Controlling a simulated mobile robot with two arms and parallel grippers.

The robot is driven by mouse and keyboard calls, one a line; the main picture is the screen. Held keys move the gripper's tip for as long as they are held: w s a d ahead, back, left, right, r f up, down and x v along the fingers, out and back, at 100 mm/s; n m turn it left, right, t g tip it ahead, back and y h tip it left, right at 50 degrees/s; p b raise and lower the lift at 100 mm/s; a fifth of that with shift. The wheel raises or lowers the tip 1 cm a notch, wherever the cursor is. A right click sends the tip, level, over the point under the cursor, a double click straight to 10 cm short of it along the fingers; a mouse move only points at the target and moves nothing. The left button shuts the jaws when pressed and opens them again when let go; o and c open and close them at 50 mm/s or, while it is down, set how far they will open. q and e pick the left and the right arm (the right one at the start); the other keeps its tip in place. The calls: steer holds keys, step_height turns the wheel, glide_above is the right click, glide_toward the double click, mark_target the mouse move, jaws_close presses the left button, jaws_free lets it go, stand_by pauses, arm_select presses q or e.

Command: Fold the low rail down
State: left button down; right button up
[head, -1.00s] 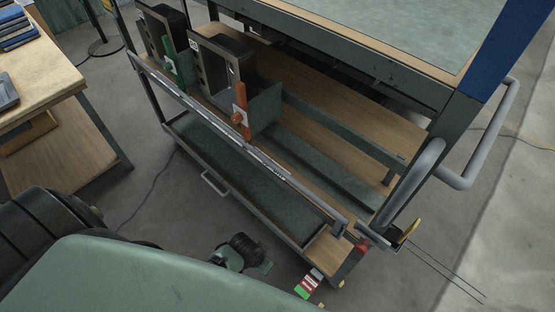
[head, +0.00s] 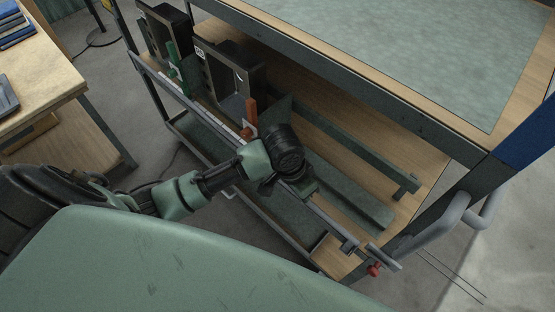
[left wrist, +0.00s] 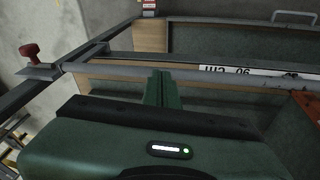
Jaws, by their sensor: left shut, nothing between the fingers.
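The low rail (head: 331,222) is a long grey bar along the near side of the cart. It runs from upper left to lower right, and its middle is hidden behind my left arm. A red knob (head: 374,270) is by its right end. In the left wrist view the rail (left wrist: 115,72) crosses the picture, and the red knob (left wrist: 31,52) is at the left. My left gripper (head: 303,189) is at the rail, right of its middle. Its green fingers (left wrist: 164,76) are shut and empty and overlap the rail; I cannot tell whether they touch it. My right gripper is not in view.
Black bins (head: 228,70) stand on the wooden shelf behind the rail, with orange (head: 250,115) and green (head: 178,68) upright parts near them. The cart's worktop (head: 420,50) overhangs the shelf. A grey handle (head: 440,220) sticks out at the right. A wooden table (head: 40,85) is at the left.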

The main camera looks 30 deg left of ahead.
arm_select(q)
steer(key=w+a+r+n+g+y, duration=0.1)
steer(key=w+a+r, duration=0.3)
steer(key=a, duration=0.2)
steer(key=w+a+r+n+g+y, duration=0.1)
steer(key=w+a+r+y, duration=0.15)
steer(key=w+a, duration=0.2)
step_height(320, 180, down, 9)
steer(key=s+a+p, duration=0.1)
steer(key=shift+h+p, duration=0.3)
steer(key=shift+h, duration=0.15)
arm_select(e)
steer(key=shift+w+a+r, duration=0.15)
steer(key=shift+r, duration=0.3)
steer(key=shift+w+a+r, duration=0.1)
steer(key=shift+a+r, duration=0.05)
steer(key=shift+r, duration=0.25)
